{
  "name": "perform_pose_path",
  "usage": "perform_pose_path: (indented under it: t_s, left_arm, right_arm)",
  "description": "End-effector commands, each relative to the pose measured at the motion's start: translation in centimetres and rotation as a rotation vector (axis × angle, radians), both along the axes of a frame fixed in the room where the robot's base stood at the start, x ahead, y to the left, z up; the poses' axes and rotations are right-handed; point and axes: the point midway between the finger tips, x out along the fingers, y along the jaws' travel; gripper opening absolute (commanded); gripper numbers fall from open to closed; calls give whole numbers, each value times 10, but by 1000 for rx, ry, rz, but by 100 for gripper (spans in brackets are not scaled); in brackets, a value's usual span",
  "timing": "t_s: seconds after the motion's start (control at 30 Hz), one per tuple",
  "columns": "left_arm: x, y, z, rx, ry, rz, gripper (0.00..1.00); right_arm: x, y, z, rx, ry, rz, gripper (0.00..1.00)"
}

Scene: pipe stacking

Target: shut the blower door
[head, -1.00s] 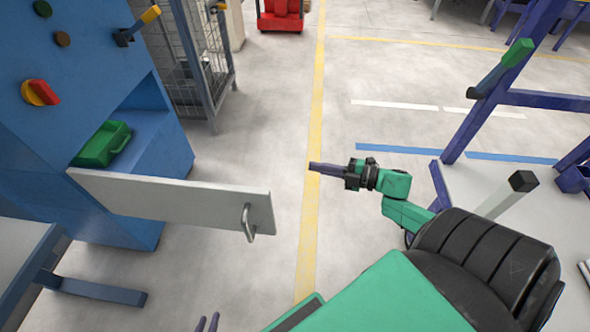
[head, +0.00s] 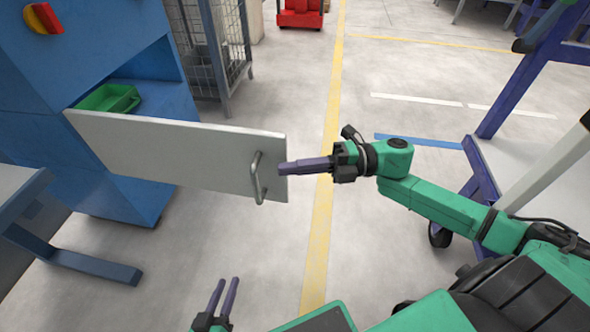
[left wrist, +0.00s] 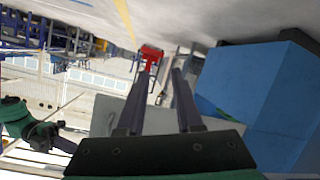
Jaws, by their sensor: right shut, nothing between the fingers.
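The blower door (head: 170,152) is a flat grey-white panel that stands open, swung out from the blue blower cabinet (head: 60,130). A metal bar handle (head: 257,178) sits near its free right end. My right gripper (head: 282,169) is shut and empty, its fingertips at the door's free end just right of the handle; I cannot tell if they touch. My left gripper (head: 225,290) is low in the head view, below the door and apart from it, with its two fingers spread and empty. In the left wrist view its open fingers (left wrist: 158,92) show in front of the pale door panel.
A green box (head: 107,98) lies in the cabinet opening. A wire cage (head: 215,45) stands behind the cabinet. A purple-framed table (head: 490,150) is at the right.

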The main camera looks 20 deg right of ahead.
Motion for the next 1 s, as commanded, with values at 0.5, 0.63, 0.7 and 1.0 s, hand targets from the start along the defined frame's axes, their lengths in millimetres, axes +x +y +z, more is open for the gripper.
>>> perform_pose_path:
  t_s: [0.5, 0.63, 0.7, 1.0]
  left_arm:
    - [71, 3, 88, -40, -292, 49, 35]
    - [77, 4, 98, -44, -323, 52, 35]
    - [78, 4, 99, -44, -327, 54, 35]
    - [78, 4, 99, -44, -327, 54, 35]
  right_arm:
    - [12, -8, -1, 3, 4, 3, 0]
    - [13, -9, -1, 3, 5, 3, 0]
    - [13, -9, 0, 2, 6, 3, 0]
    - [13, -9, 0, 2, 6, 3, 0]
